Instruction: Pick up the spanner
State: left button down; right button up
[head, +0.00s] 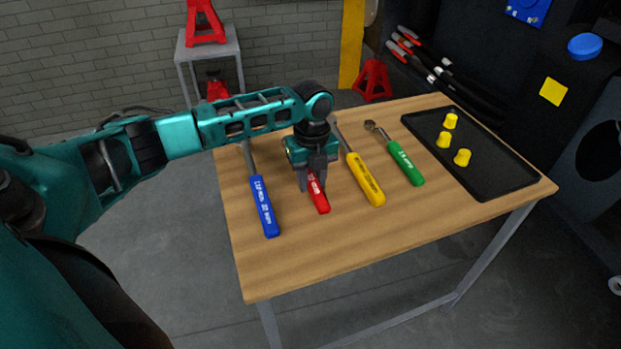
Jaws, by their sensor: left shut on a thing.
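Several spanners with coloured handles lie in a row on the wooden table (330,250). The blue-handled spanner (264,207) is on the left, the yellow-handled spanner (365,180) is right of the middle, and the green-handled spanner (405,163) is farther right. My left gripper (315,187) points down and is shut on the red-handled spanner (321,200). The gripper and arm hide the far part of that spanner. I cannot tell whether it is lifted off the table. My right gripper is not in view.
A black tray (490,185) with several yellow caps (462,158) lies on the table's right side. The table's front is clear. Red jack stands (372,80) are behind. Dark machinery with cables (450,80) stands close at the back right.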

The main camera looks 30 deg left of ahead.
pick_arm(q)
notch_tip(320, 180, up, 20)
jog(key=p, duration=0.3)
jog(key=c, duration=1.3)
grip_release()
jog(key=shift+c, duration=0.2)
grip_shut()
jog(key=shift+d, duration=0.1)
